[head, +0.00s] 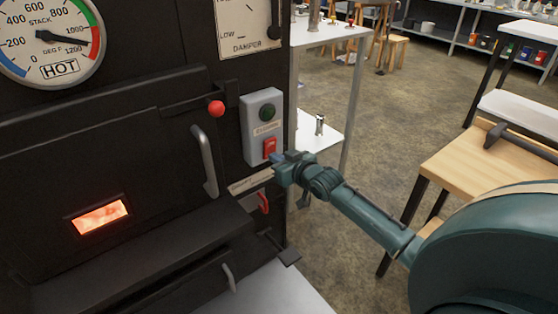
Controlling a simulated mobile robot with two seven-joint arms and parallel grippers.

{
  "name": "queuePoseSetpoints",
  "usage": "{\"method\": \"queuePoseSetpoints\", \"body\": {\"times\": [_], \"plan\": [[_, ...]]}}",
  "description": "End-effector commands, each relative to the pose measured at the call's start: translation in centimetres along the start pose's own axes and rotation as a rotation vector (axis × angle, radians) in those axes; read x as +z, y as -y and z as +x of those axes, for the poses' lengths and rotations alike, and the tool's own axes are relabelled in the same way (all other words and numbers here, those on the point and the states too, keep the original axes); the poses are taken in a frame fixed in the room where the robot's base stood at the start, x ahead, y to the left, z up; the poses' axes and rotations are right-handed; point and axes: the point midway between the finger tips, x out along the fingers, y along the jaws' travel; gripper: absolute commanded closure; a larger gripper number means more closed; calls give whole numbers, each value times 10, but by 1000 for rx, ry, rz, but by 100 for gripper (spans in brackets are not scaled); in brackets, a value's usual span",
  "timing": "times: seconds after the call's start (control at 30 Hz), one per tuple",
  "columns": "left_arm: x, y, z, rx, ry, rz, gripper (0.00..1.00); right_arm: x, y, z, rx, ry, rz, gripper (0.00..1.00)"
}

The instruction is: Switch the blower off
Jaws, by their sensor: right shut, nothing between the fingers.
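The blower switch box (263,127) is a grey upright box on the right end of the black evaporator front. It has a dark green round button (267,112) at the top, a small label in the middle and a red rocker or button (270,147) at the bottom. My right gripper (277,160) is shut and empty, with its tip just below and beside the red button. I cannot tell whether it touches the box. My left gripper is not in view.
The firebox door has a glowing window (101,215), a handle (205,160) and a red-knobbed latch (216,108). A stack gauge (50,40) and damper plate (247,27) are above. A red hook-like handle (263,202) is below the box. A wooden bench (470,165) stands right.

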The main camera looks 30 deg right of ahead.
Motion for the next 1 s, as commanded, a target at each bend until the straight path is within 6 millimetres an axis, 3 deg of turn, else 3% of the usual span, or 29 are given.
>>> {"method": "queuePoseSetpoints", "body": {"times": [0.17, 0.63, 1.0], "plan": [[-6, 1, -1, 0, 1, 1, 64, -6, -1, -4, 2, -9, 0, 100], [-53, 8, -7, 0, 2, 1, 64, 9, 0, -58, 1, -3, 1, 100], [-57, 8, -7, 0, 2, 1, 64, 16, 0, -68, 1, -6, 1, 100]]}}
